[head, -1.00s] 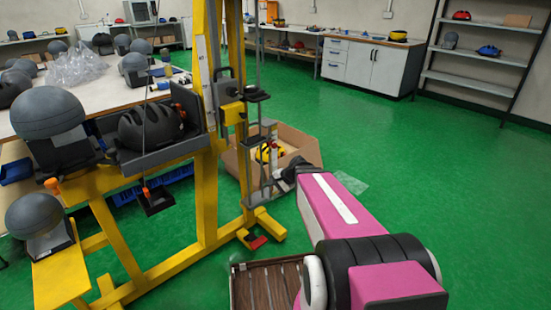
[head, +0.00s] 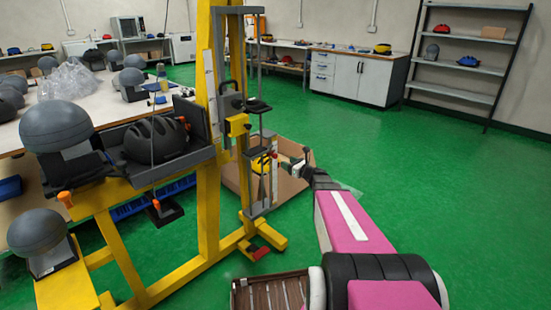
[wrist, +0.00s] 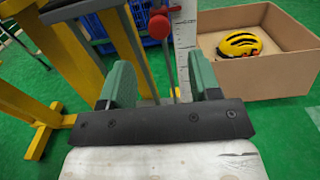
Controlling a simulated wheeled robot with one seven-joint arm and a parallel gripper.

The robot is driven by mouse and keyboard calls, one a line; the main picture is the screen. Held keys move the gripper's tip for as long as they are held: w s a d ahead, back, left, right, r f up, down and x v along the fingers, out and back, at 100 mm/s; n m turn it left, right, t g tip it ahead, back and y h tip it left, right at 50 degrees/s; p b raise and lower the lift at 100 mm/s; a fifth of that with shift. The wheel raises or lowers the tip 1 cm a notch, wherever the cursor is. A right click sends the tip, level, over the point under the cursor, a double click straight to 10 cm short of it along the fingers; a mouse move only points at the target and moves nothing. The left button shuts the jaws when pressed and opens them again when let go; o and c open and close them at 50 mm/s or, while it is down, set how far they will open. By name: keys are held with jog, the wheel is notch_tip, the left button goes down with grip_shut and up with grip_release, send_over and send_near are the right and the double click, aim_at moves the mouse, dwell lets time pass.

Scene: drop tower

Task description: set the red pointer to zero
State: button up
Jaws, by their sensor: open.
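In the wrist view my gripper (wrist: 161,76) is open, its two green fingers apart. A red knob (wrist: 159,27), which looks like the red pointer, shows on a thin upright rod beyond and between the fingers; nothing is gripped. A white graduated scale (wrist: 185,42) stands just right of the knob; its numbers are too small to read. In the head view my gripper (head: 292,163) is right of the yellow drop tower (head: 208,165), close to the tower's narrow upright guide.
A cardboard box (head: 235,180) with a yellow helmet (wrist: 240,44) stands on the floor behind the guide. A black helmet (head: 156,138) rests on the tower's grey tray. A slatted brown crate (head: 268,293) lies at the bottom. The green floor at right is clear.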

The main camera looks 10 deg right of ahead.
aim_at(276, 157)
jog(key=x, duration=0.9)
jog(key=shift+w+a, duration=0.1)
